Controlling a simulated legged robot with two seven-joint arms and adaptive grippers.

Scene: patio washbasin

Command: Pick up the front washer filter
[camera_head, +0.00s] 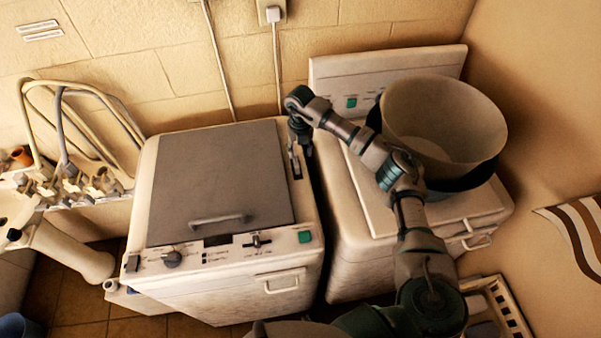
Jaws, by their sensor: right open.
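A white top-loading washer (142,205) with a grey lid (222,175) stands in the middle, its lid down. A pale rectangular loop or pull (283,283) shows on its front, below the control panel; I cannot tell whether this is the filter. No part is clearly recognisable as a filter. My right arm reaches up from the bottom right. My right gripper (297,165) points down, open, by the washer's back right edge near the gap between the two machines. Nothing shows between its fingers. My left gripper is not in view.
A second white machine (345,235) stands at the right, with a large beige tub (440,115) on top and a front loop (477,241). A white basket (495,300) is at lower right. Hoses and taps (75,190) are at left. Tiled floor (75,290) shows at lower left.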

